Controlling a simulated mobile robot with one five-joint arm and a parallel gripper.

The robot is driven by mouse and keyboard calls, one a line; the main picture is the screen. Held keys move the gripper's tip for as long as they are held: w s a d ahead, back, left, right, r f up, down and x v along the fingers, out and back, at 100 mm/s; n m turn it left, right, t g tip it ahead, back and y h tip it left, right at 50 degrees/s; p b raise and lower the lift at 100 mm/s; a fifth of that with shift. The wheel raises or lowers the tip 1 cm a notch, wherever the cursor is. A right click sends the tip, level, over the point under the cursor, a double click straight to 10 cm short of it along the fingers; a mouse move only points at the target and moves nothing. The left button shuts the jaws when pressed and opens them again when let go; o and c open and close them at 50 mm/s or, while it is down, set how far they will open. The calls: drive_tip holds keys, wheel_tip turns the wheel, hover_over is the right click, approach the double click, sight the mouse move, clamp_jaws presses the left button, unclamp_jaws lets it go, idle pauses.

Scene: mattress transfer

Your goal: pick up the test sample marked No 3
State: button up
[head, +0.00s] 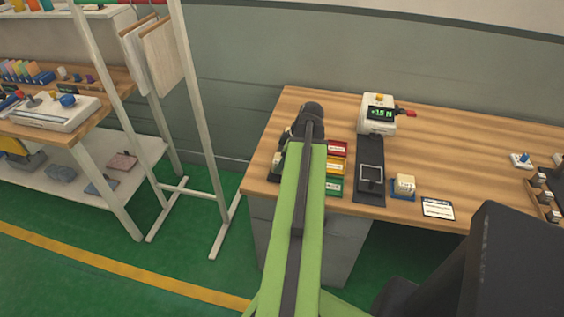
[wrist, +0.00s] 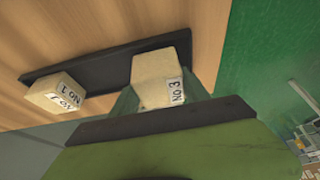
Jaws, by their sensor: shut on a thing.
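The sample marked No 3 (wrist: 158,78) is a cream block with a white label, in the middle of the wrist view. My gripper (wrist: 159,94) is shut on it, with a finger on each side. Behind it is a long black tray (wrist: 108,62) on the wooden bench. A second cream block, marked No 1 (wrist: 56,94), is at the tray's left end, apart from my gripper. I cannot tell whether No 3 touches the tray. In the head view my arm hides most of this spot at the bench's left end.
Red, yellow and green labelled boxes (head: 336,166) stand just right of my arm on the bench (head: 460,150). Beyond are a tester with a green display (head: 379,114), a black plate and a cream block on a blue base (head: 404,186). A white rack stands left.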

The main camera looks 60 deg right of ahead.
sight(279, 158)
wheel_tip(279, 158, up, 4)
drive_tip(key=p, duration=0.2)
drive_tip(key=shift+f+p, duration=0.2)
drive_tip(key=shift+p, duration=0.15)
drive_tip(key=s+d+r+p, duration=0.5)
drive_tip(key=s+r+p, duration=0.1)
drive_tip(key=s, duration=0.4)
drive_tip(key=shift+s+d+r, duration=0.15)
drive_tip(key=shift+s, duration=0.05)
drive_tip(key=shift+s, duration=0.1)
